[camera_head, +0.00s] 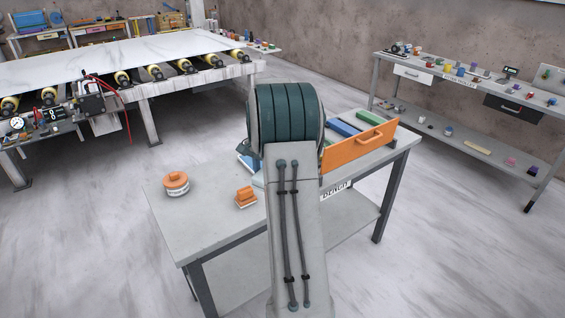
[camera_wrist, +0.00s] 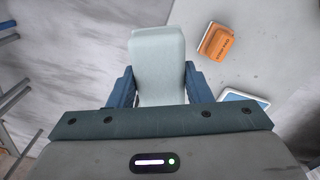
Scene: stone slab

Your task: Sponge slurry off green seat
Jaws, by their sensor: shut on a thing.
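In the wrist view my gripper (camera_wrist: 158,85) has its two blue fingers closed on the sides of a pale mint block (camera_wrist: 158,50), possibly the sponge. The block sticks out past the fingertips, over the edge of the grey bench top. In the head view my arm hides the gripper and the block. A green strip (camera_head: 328,142) shows beside a blue strip (camera_head: 344,128) behind the orange front panel (camera_head: 358,146) on the bench; I cannot tell whether it is the green seat. No slurry can be made out.
On the grey bench (camera_head: 200,215) are an orange block (camera_head: 245,197), also in the wrist view (camera_wrist: 215,42), and an orange-lidded round tub (camera_head: 176,183). A blue-rimmed pad (camera_wrist: 243,97) lies near the gripper. A roller table with a slab (camera_head: 110,55) stands behind left, a cluttered side table (camera_head: 460,80) at right.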

